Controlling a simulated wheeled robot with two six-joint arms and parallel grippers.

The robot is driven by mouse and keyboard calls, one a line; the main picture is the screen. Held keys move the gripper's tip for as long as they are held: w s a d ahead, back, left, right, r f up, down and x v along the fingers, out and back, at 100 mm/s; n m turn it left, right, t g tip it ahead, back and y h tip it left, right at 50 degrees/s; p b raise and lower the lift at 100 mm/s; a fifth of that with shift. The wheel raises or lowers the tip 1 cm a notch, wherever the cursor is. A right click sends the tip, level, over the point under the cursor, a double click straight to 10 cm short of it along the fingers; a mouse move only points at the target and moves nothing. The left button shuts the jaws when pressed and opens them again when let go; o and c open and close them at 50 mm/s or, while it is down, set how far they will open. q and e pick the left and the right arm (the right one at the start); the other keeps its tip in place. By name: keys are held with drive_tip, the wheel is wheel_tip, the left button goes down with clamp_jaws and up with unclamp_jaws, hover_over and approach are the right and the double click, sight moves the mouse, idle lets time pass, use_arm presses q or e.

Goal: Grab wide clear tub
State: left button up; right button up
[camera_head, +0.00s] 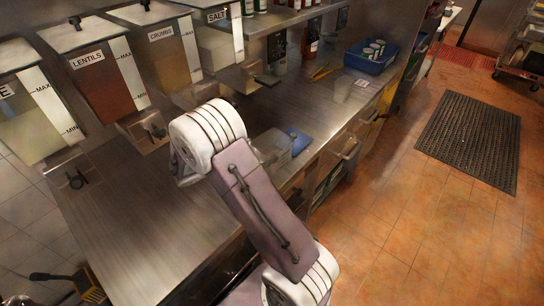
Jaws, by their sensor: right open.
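A clear, low container that looks like the wide clear tub (272,146) sits on the steel counter, just right of my right arm's bend, beside a small blue item (299,141). My right arm rises from the bottom of the head view and covers part of the counter and the container's left side. The right gripper's jaws are open, but its fingertips cannot be made out behind the arm. I see no contact between it and the container. My left gripper is not in view.
Clear-fronted dispensers, including one marked lentils (106,88), hang over the counter's left side. A blue bin (371,62) with several small containers stands at the far right end. The steel counter (130,220) is bare at front left. A dark mat (470,140) lies on the tiled floor.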

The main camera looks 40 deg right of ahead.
drive_tip(key=x, duration=0.5)
drive_tip(key=shift+d+f, duration=0.15)
drive_tip(key=shift+d, duration=0.25)
drive_tip(key=shift+a, duration=0.1)
drive_tip(key=c, duration=1.3)
drive_tip(key=shift+o, duration=0.2)
drive_tip(key=s+d+r, duration=0.2)
drive_tip(key=s+r, duration=0.9)
drive_tip(key=shift+s+d, duration=0.2)
drive_tip(key=shift+s, duration=0.05)
